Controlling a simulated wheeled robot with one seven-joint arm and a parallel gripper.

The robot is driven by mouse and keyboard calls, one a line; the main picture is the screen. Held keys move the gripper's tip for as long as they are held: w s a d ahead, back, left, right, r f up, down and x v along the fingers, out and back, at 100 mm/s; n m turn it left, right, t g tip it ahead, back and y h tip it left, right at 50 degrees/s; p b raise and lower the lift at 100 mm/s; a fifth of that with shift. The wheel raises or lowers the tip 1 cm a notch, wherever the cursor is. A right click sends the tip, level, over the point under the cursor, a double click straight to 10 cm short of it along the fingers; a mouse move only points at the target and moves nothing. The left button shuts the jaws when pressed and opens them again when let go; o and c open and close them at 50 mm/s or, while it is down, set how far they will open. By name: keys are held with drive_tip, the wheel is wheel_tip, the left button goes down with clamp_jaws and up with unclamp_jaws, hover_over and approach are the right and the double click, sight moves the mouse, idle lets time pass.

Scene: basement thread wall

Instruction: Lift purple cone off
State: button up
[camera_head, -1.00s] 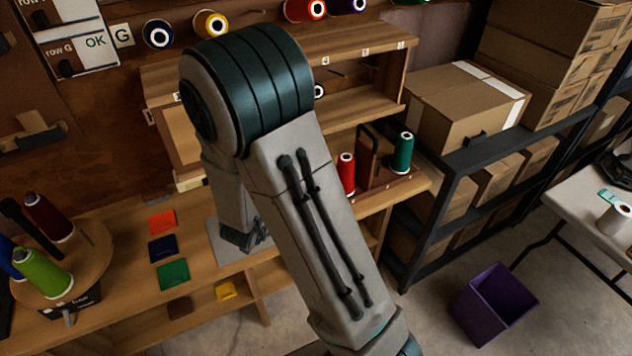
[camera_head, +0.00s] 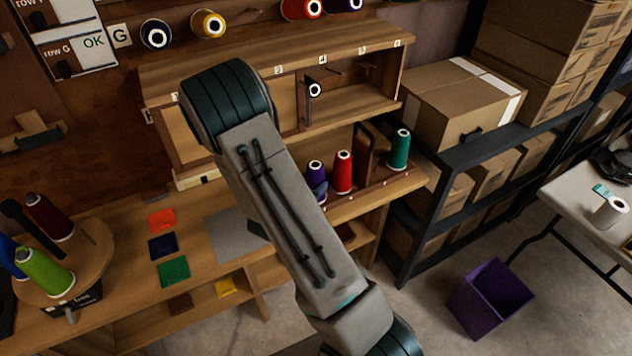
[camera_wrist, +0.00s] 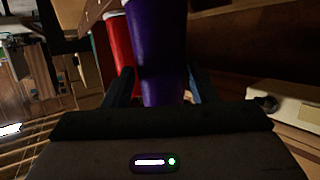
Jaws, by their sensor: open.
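The purple cone (camera_head: 316,175) stands upright on the lower wooden shelf, partly hidden by my arm in the head view. In the wrist view the purple cone (camera_wrist: 158,60) is large and lies between the two dark fingers of my gripper (camera_wrist: 158,88), which stand open on either side of it. Whether either finger touches the cone cannot be told. My gripper is hidden behind my arm in the head view.
A red cone (camera_head: 342,172) stands close to the right of the purple one and also shows in the wrist view (camera_wrist: 118,45). A wooden divider (camera_head: 366,155) and a green cone (camera_head: 400,150) stand further right. The numbered cubby (camera_head: 400,55) overhangs behind.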

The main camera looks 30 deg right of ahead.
drive_tip(key=p+x, duration=0.1)
drive_tip(key=x, duration=0.3)
drive_tip(key=shift+w+d, duration=0.25)
drive_tip(key=shift+d, duration=0.1)
drive_tip(key=c, duration=0.7)
drive_tip(key=shift+r, duration=0.15)
drive_tip(key=shift+r, duration=4.9)
